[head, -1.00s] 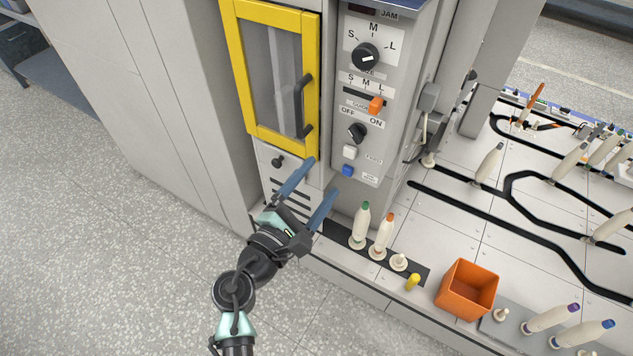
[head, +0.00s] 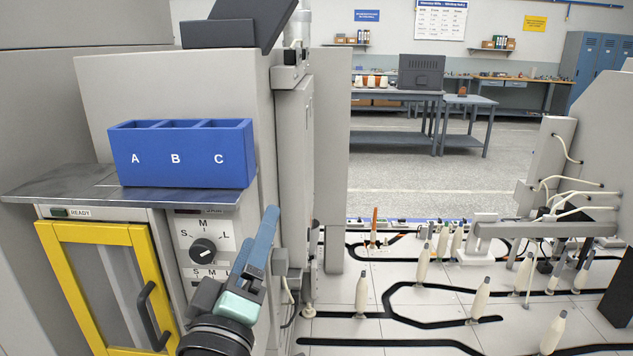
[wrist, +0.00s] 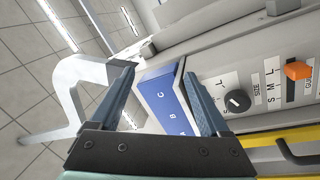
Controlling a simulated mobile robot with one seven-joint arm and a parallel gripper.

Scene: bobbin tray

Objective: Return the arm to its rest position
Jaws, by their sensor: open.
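My gripper (head: 262,248) is raised in front of the machine's control panel (head: 203,240) in the head view, with its blue-grey fingers pointing up. In the wrist view my gripper (wrist: 165,95) shows its two fingers well apart with nothing held between them. Beyond the fingers, the blue bin marked A, B, C (wrist: 165,92) shows in the wrist view. The same blue bin (head: 182,175) stands on the machine's metal top in the head view, apart from the fingers.
The yellow-framed door (head: 58,285) with a dark handle is shut, left of my gripper. A size knob (wrist: 236,101) and an orange slider (wrist: 298,70) sit on the panel. Bobbins on pegs, such as one (head: 361,294), stand along black tracks at right.

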